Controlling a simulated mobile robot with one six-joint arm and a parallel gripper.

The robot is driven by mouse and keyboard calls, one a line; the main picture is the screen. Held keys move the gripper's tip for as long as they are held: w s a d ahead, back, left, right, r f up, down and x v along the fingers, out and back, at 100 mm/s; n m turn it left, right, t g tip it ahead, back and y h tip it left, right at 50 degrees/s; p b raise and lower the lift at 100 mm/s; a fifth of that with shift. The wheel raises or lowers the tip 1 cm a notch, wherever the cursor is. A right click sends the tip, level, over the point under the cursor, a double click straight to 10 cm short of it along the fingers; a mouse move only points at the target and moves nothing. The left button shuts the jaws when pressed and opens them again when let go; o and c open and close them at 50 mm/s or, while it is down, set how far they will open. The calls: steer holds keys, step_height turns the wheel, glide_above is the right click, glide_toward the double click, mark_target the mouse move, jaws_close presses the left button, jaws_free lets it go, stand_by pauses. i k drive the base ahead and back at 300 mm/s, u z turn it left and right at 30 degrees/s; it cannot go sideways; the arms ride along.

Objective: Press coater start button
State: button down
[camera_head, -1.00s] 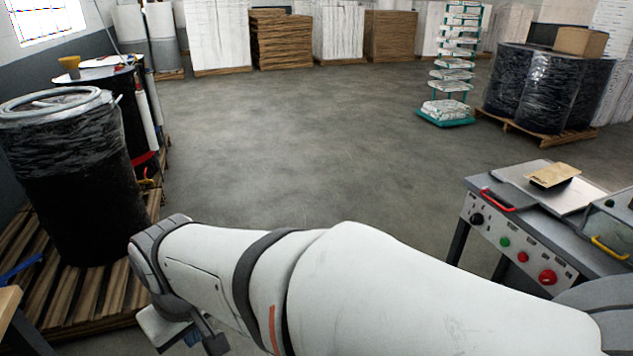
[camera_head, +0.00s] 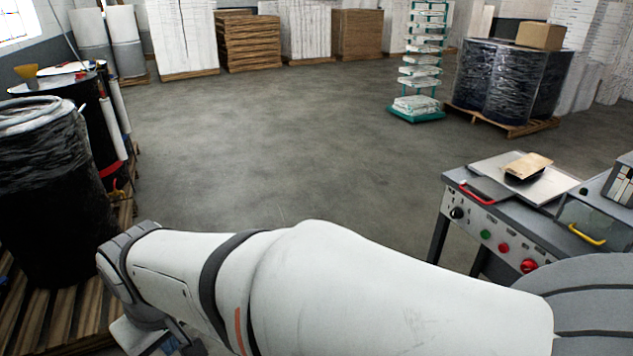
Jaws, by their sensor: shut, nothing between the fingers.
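The coater is a grey bench machine (camera_head: 455,190) at the right. Its front panel carries a green button (camera_head: 485,234), a small red button (camera_head: 503,248), a larger red button (camera_head: 529,266) and a black knob (camera_head: 457,212). The panel labels are too small to read. My white arm lies across the bottom of the view, in front of the machine's lower right part. Its wrist end is at the lower left, well away from the panel. My gripper's fingers are out of view.
A brown piece (camera_head: 528,166) lies on the machine's top plate. Black wrapped drums stand on a pallet (camera_head: 500,122) behind, beside a teal rack (camera_head: 417,60). A large black drum (camera_head: 45,190) stands at the left. The middle floor is clear.

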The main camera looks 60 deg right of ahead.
mark_target(485, 235)
steer(key=z, duration=2.35)
steer(key=i, duration=1)
steer(key=u, duration=0.05)
